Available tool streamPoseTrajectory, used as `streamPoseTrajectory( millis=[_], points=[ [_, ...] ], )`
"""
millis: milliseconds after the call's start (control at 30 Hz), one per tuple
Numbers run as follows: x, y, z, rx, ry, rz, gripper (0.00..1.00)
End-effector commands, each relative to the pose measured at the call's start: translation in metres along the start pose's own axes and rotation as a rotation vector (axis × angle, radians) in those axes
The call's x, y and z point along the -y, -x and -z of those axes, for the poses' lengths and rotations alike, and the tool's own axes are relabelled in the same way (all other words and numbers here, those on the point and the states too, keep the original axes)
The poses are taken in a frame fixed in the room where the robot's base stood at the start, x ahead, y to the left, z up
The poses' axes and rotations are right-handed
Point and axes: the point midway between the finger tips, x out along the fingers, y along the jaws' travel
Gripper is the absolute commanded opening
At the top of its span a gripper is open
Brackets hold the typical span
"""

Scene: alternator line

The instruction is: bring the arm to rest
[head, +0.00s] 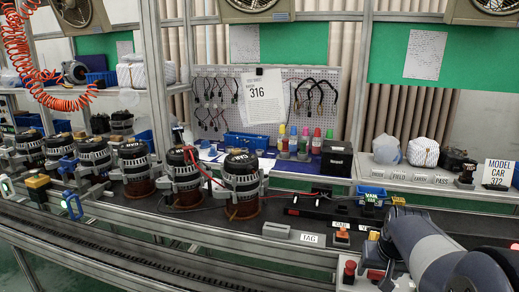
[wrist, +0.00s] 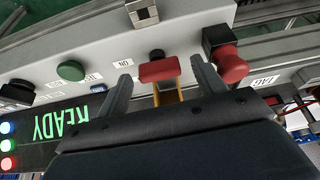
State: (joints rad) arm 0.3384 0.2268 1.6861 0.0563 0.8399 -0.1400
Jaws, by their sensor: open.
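My gripper (wrist: 160,70) is open in the wrist view, its two dark fingers spread apart. A red block-shaped switch part (wrist: 160,69) with a yellow-orange piece below it shows between the fingers, with a gap on each side. No object is held. In the head view my arm (head: 430,250) reaches in from the lower right, low over the grey control panel at the front of the bench. The fingertips are hard to make out there.
A red mushroom button (wrist: 228,66) sits close beside the right finger; a green button (wrist: 71,71) and a lit READY display (wrist: 60,125) are to the left.

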Motion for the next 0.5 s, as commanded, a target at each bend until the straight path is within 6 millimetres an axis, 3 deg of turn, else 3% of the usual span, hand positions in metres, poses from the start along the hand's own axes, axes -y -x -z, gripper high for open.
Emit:
streamPoseTrajectory(
  millis=[500],
  points=[
    [-0.0006,0.0007,0.0001,0.000,0.060,0.025,0.65]
  ],
)
